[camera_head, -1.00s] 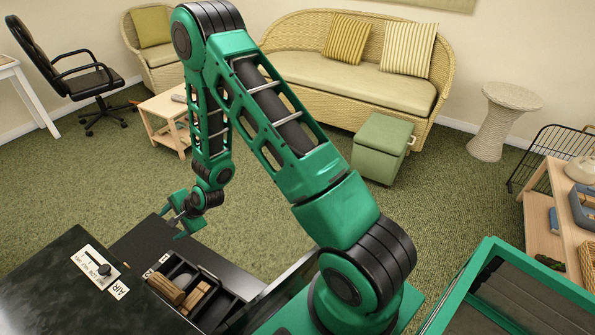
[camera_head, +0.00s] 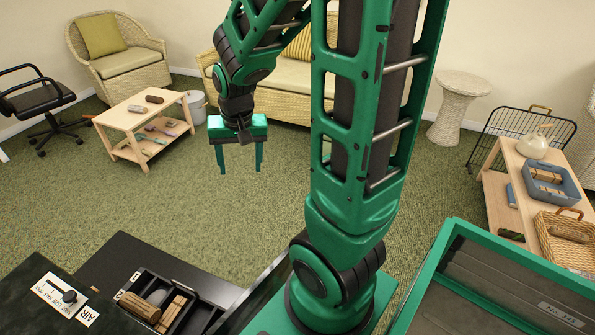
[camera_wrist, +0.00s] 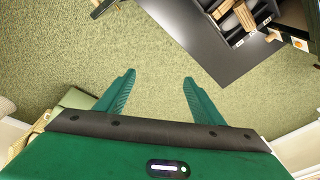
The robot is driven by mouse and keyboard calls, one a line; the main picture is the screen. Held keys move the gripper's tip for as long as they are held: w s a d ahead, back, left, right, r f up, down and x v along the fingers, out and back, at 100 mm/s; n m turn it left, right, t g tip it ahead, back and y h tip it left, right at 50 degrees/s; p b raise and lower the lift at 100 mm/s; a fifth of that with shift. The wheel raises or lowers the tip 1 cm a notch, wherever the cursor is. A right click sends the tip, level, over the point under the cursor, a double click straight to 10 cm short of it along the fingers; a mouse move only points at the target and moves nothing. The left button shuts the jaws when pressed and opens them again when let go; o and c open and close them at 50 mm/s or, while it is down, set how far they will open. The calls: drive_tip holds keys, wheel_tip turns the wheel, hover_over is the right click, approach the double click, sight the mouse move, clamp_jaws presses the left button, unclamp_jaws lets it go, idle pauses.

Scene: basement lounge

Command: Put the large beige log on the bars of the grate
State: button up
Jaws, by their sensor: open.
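My gripper (camera_head: 240,170) is open and empty, pointing down over the green carpet; its two fingers also show in the wrist view (camera_wrist: 158,77). In the black box of the dark stove at the lower left lie a brown log (camera_head: 140,306), a rounded grey piece (camera_head: 157,297) and paler beige split wood (camera_head: 172,313). Wood in the box also shows at the top of the wrist view (camera_wrist: 240,15). The gripper is well apart from it. I cannot tell which piece is the large beige log. Grate bars are not clearly visible.
A low wooden table (camera_head: 128,122) bears two short log-like pieces. A wooden shelf unit (camera_head: 498,205) at right holds a grey-blue bin (camera_head: 572,190) with beige pieces and a wicker basket (camera_head: 545,240) with a brown log. A green-framed tray (camera_head: 450,258) stands lower right. Open carpet lies between.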

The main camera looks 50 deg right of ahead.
drive_tip(key=s+r+g, duration=0.1)
drive_tip(key=s+r, duration=0.2)
drive_tip(key=s, duration=0.6)
drive_tip(key=s+d+r+n+g+y, duration=0.1)
drive_tip(key=s+r, duration=0.2)
drive_tip(key=s, duration=0.6)
drive_tip(key=shift+n, duration=0.3)
drive_tip(key=shift+s+d, duration=0.1)
